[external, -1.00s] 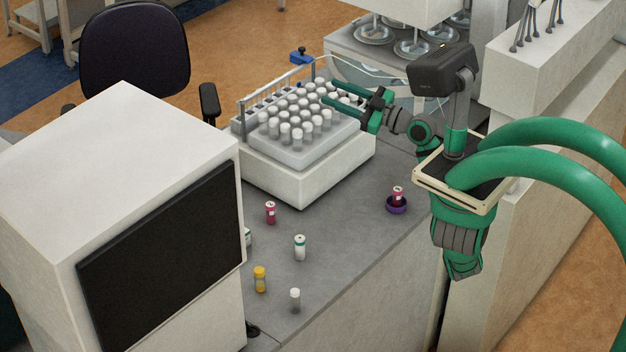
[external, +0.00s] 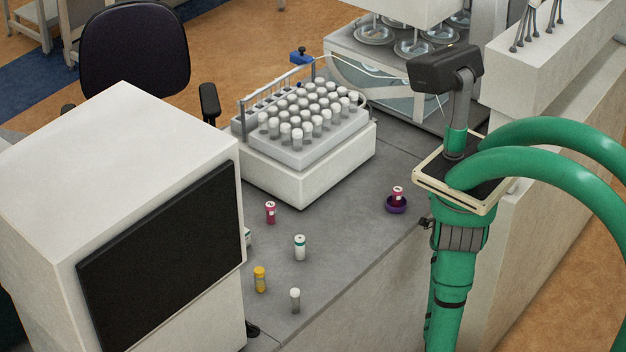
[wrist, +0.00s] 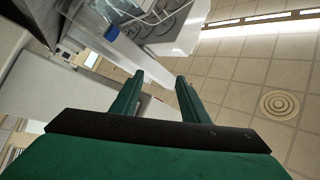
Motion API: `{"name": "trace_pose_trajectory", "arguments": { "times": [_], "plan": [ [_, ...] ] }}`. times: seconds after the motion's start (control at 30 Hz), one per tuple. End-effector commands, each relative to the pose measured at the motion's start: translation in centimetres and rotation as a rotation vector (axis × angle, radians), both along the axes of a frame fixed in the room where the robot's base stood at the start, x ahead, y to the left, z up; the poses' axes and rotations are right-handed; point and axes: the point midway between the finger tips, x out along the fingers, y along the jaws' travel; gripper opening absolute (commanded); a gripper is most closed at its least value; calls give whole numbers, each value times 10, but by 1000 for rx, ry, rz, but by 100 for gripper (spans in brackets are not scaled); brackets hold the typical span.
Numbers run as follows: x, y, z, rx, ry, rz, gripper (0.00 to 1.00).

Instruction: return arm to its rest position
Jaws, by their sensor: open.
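My gripper shows in the wrist view (wrist: 160,95), where its two green fingers stand apart with nothing between them. In the external view my green arm hangs down beside the right edge of the bench, and the gripper is mostly hidden behind my own body; only a small dark part shows near the bench edge. The wrist view looks up past the fingers toward a tiled ceiling (wrist: 240,75).
A white machine with a rack of capped vials (external: 300,185) stands on the grey bench (external: 340,240). Several small bottles stand in front, including a yellow one (external: 260,279). A red-labelled vial (external: 398,193) sits in a purple holder (external: 396,206). A monitor unit (external: 165,255) is at left.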

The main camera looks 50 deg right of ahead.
Motion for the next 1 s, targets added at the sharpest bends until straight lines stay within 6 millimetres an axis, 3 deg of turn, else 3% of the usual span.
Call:
{"name": "trace_pose_trajectory", "arguments": {
  "times": [0.03, 0.2, 0.3, 0.4, 0.57, 0.8, 1.0],
  "plan": [
    [-21, 5, -13, 21, -6, -31, 41],
    [-86, 22, -36, 42, -34, -117, 41],
    [-112, 40, -45, 37, -21, -136, 41],
    [-123, 63, -55, 26, 25, -121, 41],
    [-100, 118, -79, -2, 195, -2, 41],
    [-56, 217, -126, -97, 506, 248, 41],
    [-54, 302, -161, -245, 743, 470, 41]
  ]
}}
